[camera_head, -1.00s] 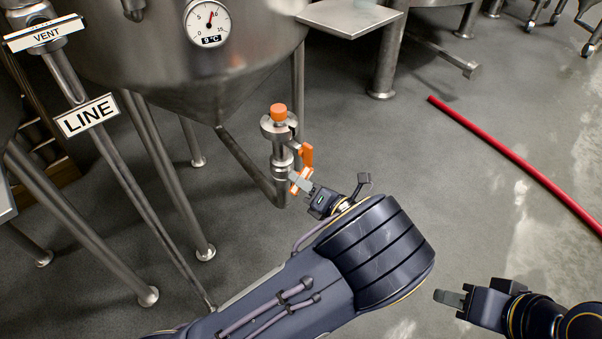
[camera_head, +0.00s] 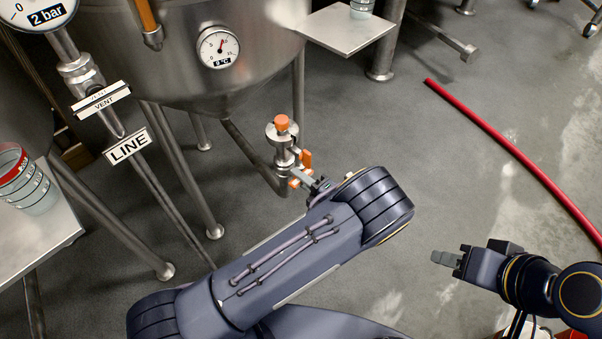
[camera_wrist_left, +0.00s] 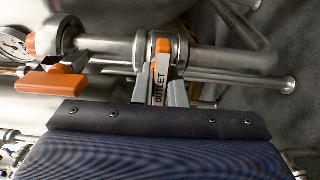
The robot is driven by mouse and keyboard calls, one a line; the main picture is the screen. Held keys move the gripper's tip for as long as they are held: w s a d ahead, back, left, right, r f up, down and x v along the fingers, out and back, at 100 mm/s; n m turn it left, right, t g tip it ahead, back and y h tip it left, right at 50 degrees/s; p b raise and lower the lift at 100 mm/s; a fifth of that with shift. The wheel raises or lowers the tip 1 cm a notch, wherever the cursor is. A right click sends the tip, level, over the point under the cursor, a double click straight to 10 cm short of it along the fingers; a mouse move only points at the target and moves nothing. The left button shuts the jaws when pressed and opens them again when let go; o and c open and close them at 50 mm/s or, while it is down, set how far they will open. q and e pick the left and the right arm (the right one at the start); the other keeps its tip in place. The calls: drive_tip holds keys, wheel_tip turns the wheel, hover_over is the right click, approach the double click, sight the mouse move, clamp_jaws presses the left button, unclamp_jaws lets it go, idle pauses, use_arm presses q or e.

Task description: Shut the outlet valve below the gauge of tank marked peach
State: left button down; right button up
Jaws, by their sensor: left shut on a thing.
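A steel tank (camera_head: 200,75) with a conical bottom carries a round gauge (camera_head: 218,47) with a 9 °C display. No peach marking is readable. Below it, a pipe leads to an upright valve body (camera_head: 283,137) with an orange cap (camera_head: 282,122) and orange parts. My left gripper (camera_head: 301,179) reaches in there from the lower right. In the left wrist view, its fingers (camera_wrist_left: 160,70) are closed around an orange-edged handle labelled OUTLET (camera_wrist_left: 160,84). A separate orange handle (camera_wrist_left: 50,82) sits left of it. My right gripper (camera_head: 446,258) is over bare floor, away from the valve; its finger gap is unclear.
VENT (camera_head: 103,101) and LINE (camera_head: 128,146) signs hang on a pipe at the left, below a 2 bar gauge (camera_head: 45,12). Cans (camera_head: 25,180) stand on a side table (camera_head: 50,240). A red hose (camera_head: 500,143) crosses the otherwise open floor at right.

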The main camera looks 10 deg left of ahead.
idle(0.3)
use_arm(q)
drive_tip(key=c, duration=1.5)
unclamp_jaws()
drive_tip(key=v, duration=0.7)
drive_tip(key=shift+s+d+p, duration=0.2)
drive_tip(key=shift+d+p, duration=0.2)
